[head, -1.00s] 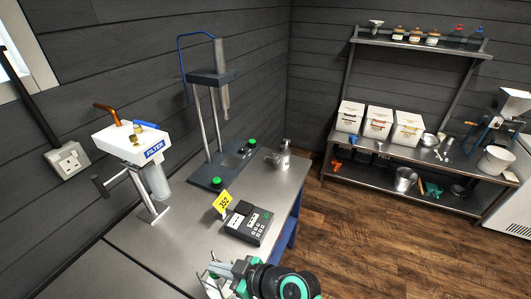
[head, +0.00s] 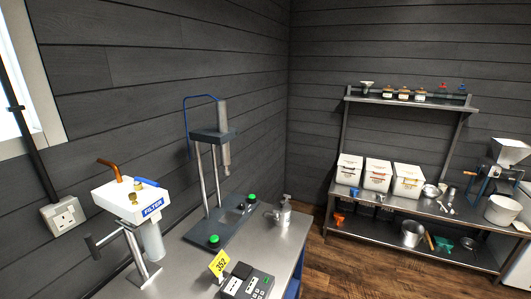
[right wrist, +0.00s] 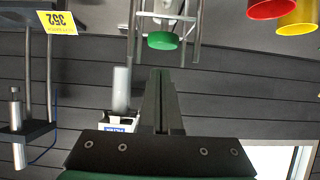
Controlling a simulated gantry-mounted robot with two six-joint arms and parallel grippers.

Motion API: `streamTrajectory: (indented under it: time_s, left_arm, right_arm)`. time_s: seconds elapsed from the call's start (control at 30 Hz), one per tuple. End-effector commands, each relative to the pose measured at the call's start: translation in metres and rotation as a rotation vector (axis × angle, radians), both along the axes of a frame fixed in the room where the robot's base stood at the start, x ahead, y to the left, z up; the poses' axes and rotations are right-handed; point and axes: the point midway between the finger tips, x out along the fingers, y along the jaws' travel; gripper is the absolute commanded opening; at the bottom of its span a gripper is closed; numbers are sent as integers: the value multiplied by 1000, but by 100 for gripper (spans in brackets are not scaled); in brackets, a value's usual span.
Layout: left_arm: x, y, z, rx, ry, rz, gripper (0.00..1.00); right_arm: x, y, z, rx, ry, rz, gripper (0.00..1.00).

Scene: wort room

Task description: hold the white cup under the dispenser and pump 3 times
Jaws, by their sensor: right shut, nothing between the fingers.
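The dispenser appears to be the steel pump bottle (head: 283,213) standing upright near the far end of the steel bench in the head view. I cannot make out a white cup in either view. My right gripper (right wrist: 163,75) shows in the right wrist view, its fingers together and empty. It is apart from the dispenser, which I cannot pick out in that view. My left gripper is not in view.
The bench (head: 188,262) holds a white filter unit (head: 130,198), a column stand (head: 213,135) with green buttons, and a keypad box by a yellow 352 sign (head: 219,263). The wrist view shows red (right wrist: 270,8) and yellow (right wrist: 299,18) vessels and a green disc (right wrist: 163,41).

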Motion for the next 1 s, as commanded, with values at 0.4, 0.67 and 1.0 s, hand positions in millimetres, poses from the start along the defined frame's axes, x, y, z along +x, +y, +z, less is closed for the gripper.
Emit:
streamTrajectory:
  time_s: [0.4,0.67,1.0]
  left_arm:
    - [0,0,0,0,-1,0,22]
    - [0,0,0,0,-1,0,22]
    - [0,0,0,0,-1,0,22]
  right_arm:
    - [0,0,47,1,-1,0,0]
    - [0,0,55,-1,0,0,0]
    - [0,0,55,-1,1,0,0]
